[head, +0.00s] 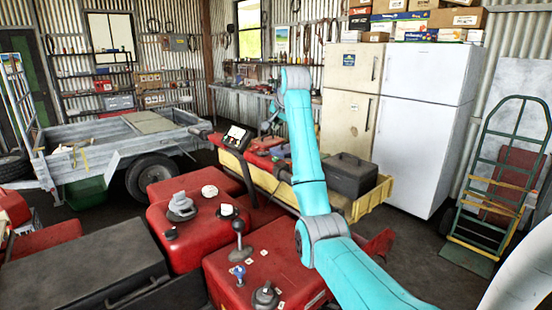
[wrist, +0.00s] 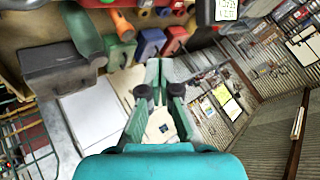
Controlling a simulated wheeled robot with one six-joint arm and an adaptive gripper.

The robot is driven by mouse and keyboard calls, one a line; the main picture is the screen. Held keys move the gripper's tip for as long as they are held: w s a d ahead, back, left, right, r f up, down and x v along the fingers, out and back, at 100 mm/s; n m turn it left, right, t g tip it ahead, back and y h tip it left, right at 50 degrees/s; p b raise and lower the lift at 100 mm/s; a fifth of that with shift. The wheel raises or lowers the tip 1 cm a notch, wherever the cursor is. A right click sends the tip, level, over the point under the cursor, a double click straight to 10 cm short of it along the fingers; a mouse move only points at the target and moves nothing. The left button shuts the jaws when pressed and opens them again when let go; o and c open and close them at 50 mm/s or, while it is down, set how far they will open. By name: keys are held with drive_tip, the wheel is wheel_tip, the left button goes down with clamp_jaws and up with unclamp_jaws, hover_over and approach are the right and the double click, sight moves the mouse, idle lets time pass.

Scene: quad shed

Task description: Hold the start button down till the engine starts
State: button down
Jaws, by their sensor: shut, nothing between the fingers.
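A black control panel (head: 237,137) with a pale display stands on the red quad, near the middle of the head view. Its edge also shows at the top of the wrist view (wrist: 225,10). I cannot make out a start button in either view. My gripper (head: 270,124) is partly hidden beside my arm in the head view, right of the panel. In the wrist view its green fingers (wrist: 160,68) are closed together and empty. They look apart from the panel.
Red bodywork (head: 262,262) with several levers and knobs fills the foreground. A yellow tray (head: 372,200) carries a black toolbox (head: 350,175). White fridges (head: 425,115) stand behind, a hand truck (head: 500,175) at right and a grey trailer (head: 100,135) at left.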

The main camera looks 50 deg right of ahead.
sight(276, 158)
drive_tip(key=shift+a+f, duration=0.1)
drive_tip(key=shift+f, duration=4.25)
drive_tip(key=shift+f, duration=0.45)
drive_tip(key=shift+f, duration=0.5)
idle(0.6)
drive_tip(key=shift+r, duration=0.95)
drive_tip(key=shift+r, duration=2.5)
